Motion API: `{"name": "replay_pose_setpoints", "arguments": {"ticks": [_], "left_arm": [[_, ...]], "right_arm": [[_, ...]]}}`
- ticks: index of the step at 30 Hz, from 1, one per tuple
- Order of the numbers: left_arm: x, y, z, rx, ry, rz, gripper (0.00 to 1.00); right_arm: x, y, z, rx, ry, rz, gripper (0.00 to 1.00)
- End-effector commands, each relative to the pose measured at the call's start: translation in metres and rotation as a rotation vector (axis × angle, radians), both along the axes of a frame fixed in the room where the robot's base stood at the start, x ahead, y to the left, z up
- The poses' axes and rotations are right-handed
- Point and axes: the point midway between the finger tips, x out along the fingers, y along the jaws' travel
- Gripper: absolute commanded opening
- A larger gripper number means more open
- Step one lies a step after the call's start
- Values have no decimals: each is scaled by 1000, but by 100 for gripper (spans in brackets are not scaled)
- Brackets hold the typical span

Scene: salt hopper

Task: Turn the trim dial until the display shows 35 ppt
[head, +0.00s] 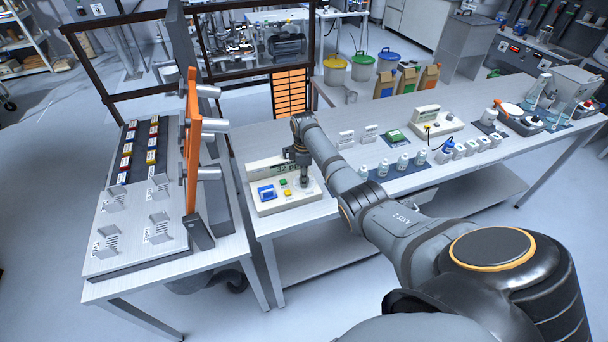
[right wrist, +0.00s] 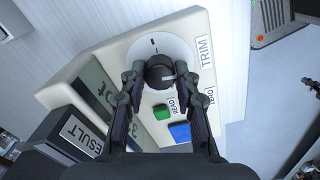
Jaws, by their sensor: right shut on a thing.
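The trim dial (right wrist: 160,72) is a black knob with a pale mark on a white round plate, beside a TRIM label. My right gripper (right wrist: 165,80) is shut on the dial, one finger on each side of it. In the head view this gripper (head: 303,181) points down at the right part of the cream instrument (head: 270,208). The display (right wrist: 92,90) shows a 3 and part of "ppt" in the right wrist view; my finger hides part of it. My left gripper is not in view.
A green button (right wrist: 161,112) and a blue button (right wrist: 180,132) sit close to the fingers. An orange upright panel (head: 193,140) stands on the left table. Several small bottles (head: 402,162) stand on a dark mat to the right of my arm.

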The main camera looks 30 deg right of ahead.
Motion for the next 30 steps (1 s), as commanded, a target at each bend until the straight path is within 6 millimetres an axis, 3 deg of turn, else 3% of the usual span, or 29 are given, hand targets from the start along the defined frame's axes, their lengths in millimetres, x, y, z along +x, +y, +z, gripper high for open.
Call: {"name": "replay_pose_setpoints", "arguments": {"ticks": [12, 30], "left_arm": [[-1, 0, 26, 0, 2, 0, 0], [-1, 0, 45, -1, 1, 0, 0]], "right_arm": [[1, 0, 4, -1, -3, -386, 0], [2, -1, 4, -2, -5, -903, 0]]}}
